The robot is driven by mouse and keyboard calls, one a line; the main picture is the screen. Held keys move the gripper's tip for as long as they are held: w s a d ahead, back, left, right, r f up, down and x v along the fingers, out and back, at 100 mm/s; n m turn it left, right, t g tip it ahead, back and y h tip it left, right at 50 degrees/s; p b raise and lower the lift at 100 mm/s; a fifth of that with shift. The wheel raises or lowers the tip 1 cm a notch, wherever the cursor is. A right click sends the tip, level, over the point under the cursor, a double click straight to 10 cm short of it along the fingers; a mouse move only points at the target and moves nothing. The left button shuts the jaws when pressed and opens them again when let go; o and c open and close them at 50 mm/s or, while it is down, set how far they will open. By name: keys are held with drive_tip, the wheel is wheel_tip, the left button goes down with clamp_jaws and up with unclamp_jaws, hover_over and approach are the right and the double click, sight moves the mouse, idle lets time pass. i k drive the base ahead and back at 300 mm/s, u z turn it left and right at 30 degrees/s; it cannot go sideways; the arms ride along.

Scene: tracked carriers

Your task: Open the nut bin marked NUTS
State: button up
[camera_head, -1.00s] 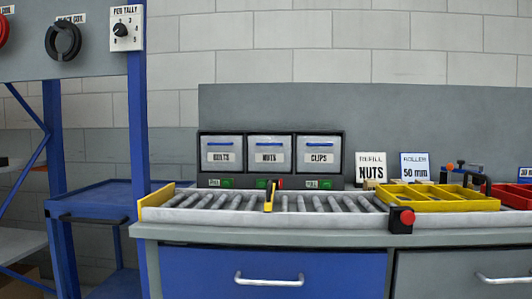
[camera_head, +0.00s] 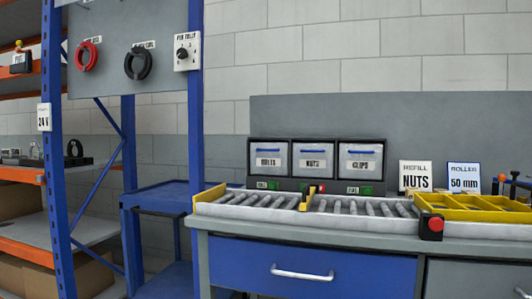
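The nut bin (camera_head: 313,171), marked NUTS, is the middle one of three grey-fronted bins in a dark rack on the workbench. Its front looks closed, with a blue handle strip along the top. The BOLTS bin (camera_head: 269,172) is to its left and the CLIPS bin (camera_head: 361,174) to its right, both looking closed. A small red indicator (camera_head: 322,188) shows below the nut bin, partly beside a yellow upright piece. My gripper is not in view.
A roller conveyor (camera_head: 370,208) with a yellow stop (camera_head: 307,196) runs in front of the bins. A blue cart (camera_head: 165,197) and shelving are left.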

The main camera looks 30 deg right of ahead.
sight(320, 165)
drive_tip(key=u, duration=0.05)
drive_tip(key=k, duration=0.65)
drive_tip(key=z, duration=1)
drive_tip(key=i, duration=0.45)
drive_tip(key=z, duration=0.05)
